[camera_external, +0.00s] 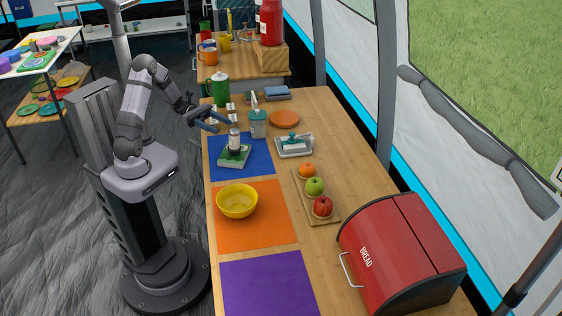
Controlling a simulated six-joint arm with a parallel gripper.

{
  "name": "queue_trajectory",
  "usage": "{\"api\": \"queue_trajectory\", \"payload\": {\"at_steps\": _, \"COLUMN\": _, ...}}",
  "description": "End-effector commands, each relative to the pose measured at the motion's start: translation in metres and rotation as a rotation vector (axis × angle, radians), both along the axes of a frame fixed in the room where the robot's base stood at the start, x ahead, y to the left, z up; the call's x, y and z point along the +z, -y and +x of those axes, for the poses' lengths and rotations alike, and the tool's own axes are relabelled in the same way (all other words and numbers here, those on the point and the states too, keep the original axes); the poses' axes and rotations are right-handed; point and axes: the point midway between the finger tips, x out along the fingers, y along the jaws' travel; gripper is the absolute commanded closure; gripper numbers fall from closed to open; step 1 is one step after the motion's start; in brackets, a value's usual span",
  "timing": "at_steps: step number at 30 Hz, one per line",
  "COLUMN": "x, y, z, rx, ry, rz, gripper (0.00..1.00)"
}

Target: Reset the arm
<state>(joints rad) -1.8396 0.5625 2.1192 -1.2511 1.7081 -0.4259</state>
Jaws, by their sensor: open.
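My gripper (222,122) is open and empty. It hangs above the far end of the blue mat (220,165), near a bottle with a dark band (234,141) that stands on a green and white tray (234,157). A soap dispenser with a teal top (258,127) stands just to the right of the gripper. I cannot tell whether the fingers touch the bottle. The arm reaches from its base at the left over the counter's left edge.
The wooden counter (345,162) holds a yellow bowl (237,202) on an orange mat (268,232), a purple mat (268,285), a fruit board (331,215), a butter dish (294,146), an orange plate (284,119) and a red bread box (400,254). A green pot (219,91) stands behind my gripper.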

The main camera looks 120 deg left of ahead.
Motion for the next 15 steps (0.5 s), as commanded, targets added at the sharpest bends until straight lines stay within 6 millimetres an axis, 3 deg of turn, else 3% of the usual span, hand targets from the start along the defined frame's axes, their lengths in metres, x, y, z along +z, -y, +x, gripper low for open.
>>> {"api": "queue_trajectory", "payload": {"at_steps": 8, "x": 0.001, "y": -0.026, "z": 0.019, "rx": 0.001, "ry": -0.258, "rz": 0.110, "gripper": 0.48}}
{"api": "queue_trajectory", "payload": {"at_steps": 13, "x": 0.006, "y": -0.064, "z": 0.029, "rx": 0.035, "ry": -0.497, "rz": 0.256, "gripper": 0.48}}
{"api": "queue_trajectory", "payload": {"at_steps": 15, "x": 0.001, "y": -0.072, "z": 0.059, "rx": 0.002, "ry": -0.520, "rz": 0.369, "gripper": 0.48}}
